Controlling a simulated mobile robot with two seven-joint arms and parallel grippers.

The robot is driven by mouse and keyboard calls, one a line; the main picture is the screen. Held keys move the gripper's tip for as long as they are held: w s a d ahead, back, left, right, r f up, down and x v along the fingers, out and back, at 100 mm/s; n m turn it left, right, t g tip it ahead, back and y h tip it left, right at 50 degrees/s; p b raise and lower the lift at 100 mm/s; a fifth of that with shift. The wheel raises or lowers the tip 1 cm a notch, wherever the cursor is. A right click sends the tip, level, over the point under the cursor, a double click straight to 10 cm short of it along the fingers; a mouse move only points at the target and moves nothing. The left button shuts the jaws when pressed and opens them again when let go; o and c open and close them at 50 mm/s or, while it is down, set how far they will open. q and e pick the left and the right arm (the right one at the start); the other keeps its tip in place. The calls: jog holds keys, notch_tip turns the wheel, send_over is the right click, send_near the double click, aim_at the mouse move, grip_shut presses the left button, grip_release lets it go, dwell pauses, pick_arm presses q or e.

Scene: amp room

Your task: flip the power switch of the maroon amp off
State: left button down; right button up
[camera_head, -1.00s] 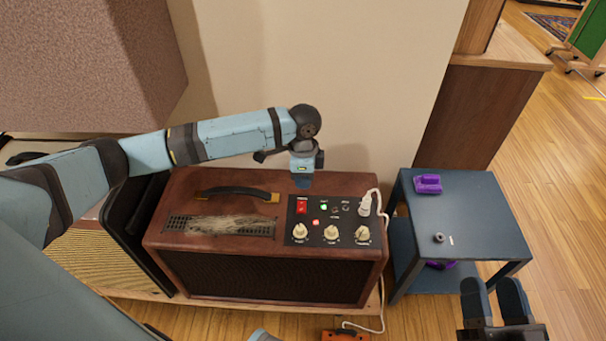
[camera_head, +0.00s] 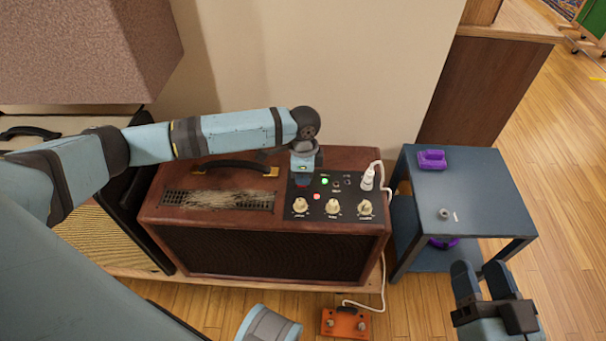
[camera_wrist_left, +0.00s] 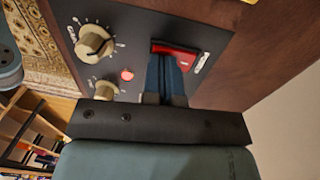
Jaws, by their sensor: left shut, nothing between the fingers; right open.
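The maroon amp (camera_head: 270,252) stands upright with a black control panel (camera_head: 345,193) on its top right. Its red power switch (camera_wrist_left: 174,48) shows in the left wrist view, beside a lit red lamp (camera_wrist_left: 127,75). My left gripper (camera_head: 302,183) is shut and empty, pointing down over the switch. In the left wrist view its fingertips (camera_wrist_left: 168,60) are at the switch and hide part of it; I cannot tell if they press it. In the head view the gripper hides most of the switch. My right gripper (camera_head: 480,284) is open and empty at the lower right.
A white plug (camera_head: 368,178) with a cable sits at the panel's right edge. Cream knobs (camera_head: 332,207) line the panel's front. A dark side table (camera_head: 475,190) stands right of the amp, with a purple object (camera_head: 432,160) on it. An orange pedal (camera_head: 345,322) lies on the floor.

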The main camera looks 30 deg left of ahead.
pick_arm(q)
jog(key=p, duration=0.3)
jog(key=shift+s+r, duration=0.2)
jog(key=shift+s, duration=0.05)
jog(key=shift+f+b, duration=0.45)
jog(key=shift+b, duration=0.2)
jog(key=shift+w, duration=0.1)
pick_arm(e)
notch_tip(320, 180, up, 3)
jog(key=shift+s+d+t, duration=0.15)
jog(key=shift+t, duration=0.45)
jog(key=shift+r, duration=0.1)
pick_arm(q)
jog(key=shift+w+a+r+p, duration=0.15)
jog(key=shift+w+r+p, duration=0.1)
jog(key=shift+w+p, duration=0.1)
jog(key=shift+w+a+f, duration=0.1)
jog(key=shift+w+a, duration=0.1)
jog(key=shift+w, duration=0.25)
pick_arm(e)
jog(key=shift+r, duration=0.4)
